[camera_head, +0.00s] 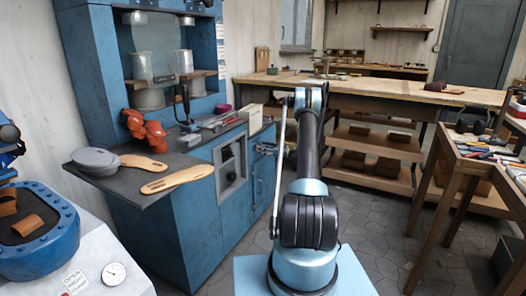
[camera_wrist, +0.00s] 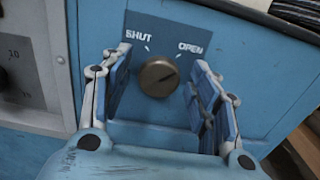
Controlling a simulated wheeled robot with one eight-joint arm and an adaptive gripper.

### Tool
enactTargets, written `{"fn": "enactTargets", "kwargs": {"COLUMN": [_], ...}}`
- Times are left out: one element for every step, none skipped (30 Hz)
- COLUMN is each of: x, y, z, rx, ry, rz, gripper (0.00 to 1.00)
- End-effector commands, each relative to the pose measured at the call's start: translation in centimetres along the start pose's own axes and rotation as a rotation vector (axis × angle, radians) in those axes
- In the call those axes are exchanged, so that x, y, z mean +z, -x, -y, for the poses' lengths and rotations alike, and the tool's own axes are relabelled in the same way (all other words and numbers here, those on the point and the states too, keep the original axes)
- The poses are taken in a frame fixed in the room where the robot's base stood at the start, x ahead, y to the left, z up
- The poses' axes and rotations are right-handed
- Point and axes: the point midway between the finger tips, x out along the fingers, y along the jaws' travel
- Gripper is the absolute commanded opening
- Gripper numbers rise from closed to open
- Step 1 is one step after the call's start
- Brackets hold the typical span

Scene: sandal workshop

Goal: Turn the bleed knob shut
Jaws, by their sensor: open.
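The bleed knob (camera_wrist: 158,77) is a round, dull brown-grey knob on a blue cabinet panel (camera_wrist: 150,116) in the wrist view. White SHUT lettering stands at its upper left and OPEN at its upper right, each with a short white mark. A line on the knob's face seems to point to the upper right, toward OPEN. My gripper (camera_wrist: 160,73) is open, with one blue finger on each side of the knob and visible gaps between. In the head view my arm stands in front of the cabinets; the knob and gripper cannot be made out there.
A grey gauge panel (camera_wrist: 28,62) lies left of the knob. In the head view the blue machine (camera_head: 165,232) carries sandal soles (camera_head: 176,179) and red shoe forms (camera_head: 146,131) on its ledge.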

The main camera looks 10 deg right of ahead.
Motion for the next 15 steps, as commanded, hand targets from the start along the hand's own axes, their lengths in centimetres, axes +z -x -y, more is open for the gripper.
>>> {"fn": "enactTargets", "kwargs": {"x": [0.0,0.0,0.0,0.0,0.0,0.0,0.0,0.0,-0.01,-0.01,-0.01,-0.01,-0.01,-0.01,0.0], "y": [-0.11,-0.14,-0.16,-0.16,-0.15,-0.15,-0.14,-0.14,-0.14,-0.14,-0.13,-0.13,-0.13,-0.13,-0.13], "z": [0.01,0.01,0.02,0.02,0.02,0.02,0.02,0.03,0.03,0.03,0.03,0.03,0.03,0.04,0.04], "rx": [0.0,0.0,0.0,0.0,0.0,0.0,0.0,0.0,0.0,0.0,0.0,-0.001,-0.001,-0.001,-0.001], "ry": [0.0,0.0,0.0,0.0,0.0,0.0,0.0,0.0,0.0,0.0,0.0,0.0,0.0,0.0,0.0], "rz": [0.0,0.0,0.0,0.0,0.0,0.0,0.0,0.0,0.0,0.0,0.0,0.0,0.0,0.0,0.0], "gripper": [0.55,0.55,0.55,0.55,0.55,0.55,0.55,0.55,0.51,0.44,0.37,0.28,0.21,0.15,0.13]}}
